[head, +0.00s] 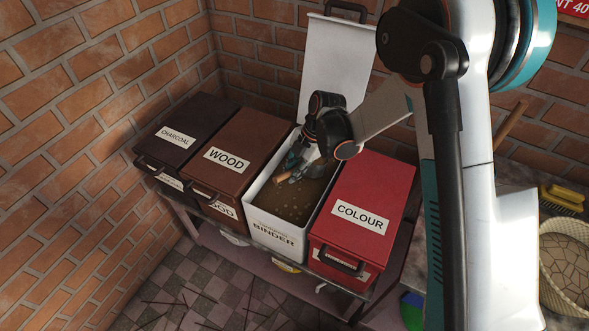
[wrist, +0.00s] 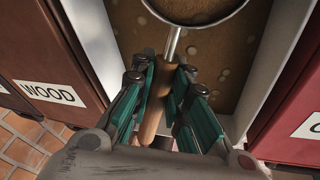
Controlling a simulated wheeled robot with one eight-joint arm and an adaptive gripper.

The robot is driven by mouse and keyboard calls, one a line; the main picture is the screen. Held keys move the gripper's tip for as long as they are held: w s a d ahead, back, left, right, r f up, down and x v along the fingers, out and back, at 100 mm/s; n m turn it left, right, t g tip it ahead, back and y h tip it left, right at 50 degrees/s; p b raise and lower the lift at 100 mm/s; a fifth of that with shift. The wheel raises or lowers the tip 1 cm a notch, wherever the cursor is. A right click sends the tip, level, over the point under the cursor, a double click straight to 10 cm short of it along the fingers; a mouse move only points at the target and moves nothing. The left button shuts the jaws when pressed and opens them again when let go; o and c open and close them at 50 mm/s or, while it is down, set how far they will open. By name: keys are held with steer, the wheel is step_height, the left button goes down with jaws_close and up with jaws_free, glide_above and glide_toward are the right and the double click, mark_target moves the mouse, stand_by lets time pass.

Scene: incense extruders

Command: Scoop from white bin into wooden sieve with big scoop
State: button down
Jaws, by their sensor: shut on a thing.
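The white bin (head: 258,224), labelled BINDER, stands with its lid (head: 331,64) raised. Brown material with pale flecks (head: 305,203) lies in it and also shows in the wrist view (wrist: 235,75). My gripper (wrist: 167,82) is shut on the brown wooden handle (wrist: 153,112) of the big scoop. The scoop's round metal bowl (wrist: 190,22) points away over the material and is cut off by the frame top. Its inside looks brown; I cannot tell how full it is. In the head view my gripper (head: 292,165) is inside the bin's opening. A round pale-rimmed thing (head: 545,250), perhaps the sieve, is cut off at the right.
Closed CHARCOAL (head: 190,122) and WOOD (head: 243,138) boxes stand left of the bin. A closed red COLOUR box (head: 372,187) stands close on its right. A yellow brush (head: 563,198) lies at the right. Brick walls close off the back and left.

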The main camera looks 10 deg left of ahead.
mark_target(285, 173)
steer(key=s+r+p, duration=0.1)
steer(key=r, duration=0.1)
steer(key=s+a+r+t+h+p, duration=0.1)
steer(key=s+a+r+t, duration=0.1)
steer(key=r, duration=0.1)
steer(key=shift+a+r+p, duration=0.1)
steer(key=shift+r+p, duration=0.2)
steer(key=shift+p, duration=0.1)
steer(key=s+a+r+p, duration=0.1)
steer(key=s+a+r, duration=0.3)
steer(key=s, duration=0.3)
steer(key=shift+a+t+h, duration=0.3)
steer(key=shift+a+h, duration=0.1)
steer(key=shift+a, duration=0.2)
